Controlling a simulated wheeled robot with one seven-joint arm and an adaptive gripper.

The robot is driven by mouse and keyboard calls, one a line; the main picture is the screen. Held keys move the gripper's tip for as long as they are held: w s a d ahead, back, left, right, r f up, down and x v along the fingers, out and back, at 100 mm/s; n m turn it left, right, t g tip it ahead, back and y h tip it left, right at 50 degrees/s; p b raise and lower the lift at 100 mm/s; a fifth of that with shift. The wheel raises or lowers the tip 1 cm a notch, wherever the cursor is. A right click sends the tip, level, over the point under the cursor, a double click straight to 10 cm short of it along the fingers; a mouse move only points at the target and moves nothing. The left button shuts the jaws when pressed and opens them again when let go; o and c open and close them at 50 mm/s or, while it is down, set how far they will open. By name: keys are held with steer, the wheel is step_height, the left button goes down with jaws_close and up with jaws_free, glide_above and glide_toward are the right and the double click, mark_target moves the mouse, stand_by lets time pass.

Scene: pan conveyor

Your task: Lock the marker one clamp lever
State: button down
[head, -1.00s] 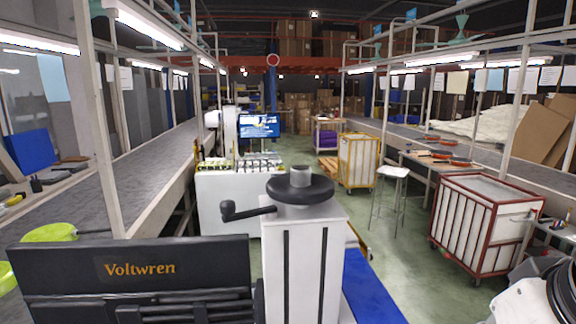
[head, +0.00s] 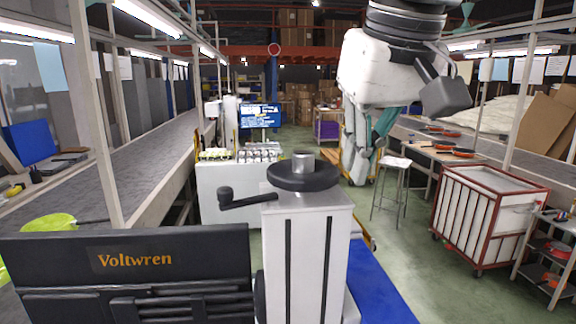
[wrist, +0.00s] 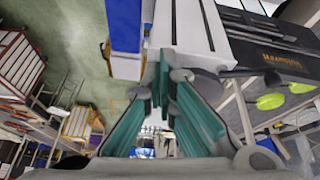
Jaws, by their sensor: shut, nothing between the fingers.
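A black crank-shaped lever (head: 250,201) with an upright knob at its left end sticks out left below a black round disc (head: 325,180) on top of a white slotted column (head: 334,250). I cannot tell whether this is the marker one clamp lever or its lock state; no label shows on it. My gripper (head: 372,140), with teal finger pads, is up and right of the column, apart from the lever. The wrist view shows the fingers (wrist: 163,85) shut and empty, with part of the white column (wrist: 190,28) beyond them. The lever is not clear there.
A dark panel marked Voltwren (head: 60,262) stands left of the column. A blue surface (head: 378,290) lies right of it. Conveyors (head: 150,165) run along the left side. A red-framed cart (head: 490,215) and a stool (head: 393,185) stand right. Green floor between them is clear.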

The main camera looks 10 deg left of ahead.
steer(key=w+a+r, duration=0.1)
steer(key=a, duration=0.2)
steer(key=a+r+n, duration=0.1)
steer(key=a, duration=0.1)
steer(key=w+a+r+n, duration=0.1)
steer(key=a+r, duration=0.1)
steer(key=a, duration=0.1)
steer(key=shift+w+a+g+y, duration=0.3)
steer(key=a+r+n+g+b, duration=0.1)
steer(key=a+r+n, duration=0.1)
steer(key=a, duration=0.8)
steer(key=shift+a+r+y, duration=0.15)
steer(key=shift+r+y, duration=0.25)
steer(key=shift+r, duration=0.35)
steer(key=shift+f, duration=0.1)
step_height(320, 180, down, 10)
steer(key=shift+s+d+r, duration=0.2)
steer(key=shift+s+d, duration=0.05)
steer(key=shift+s, duration=0.05)
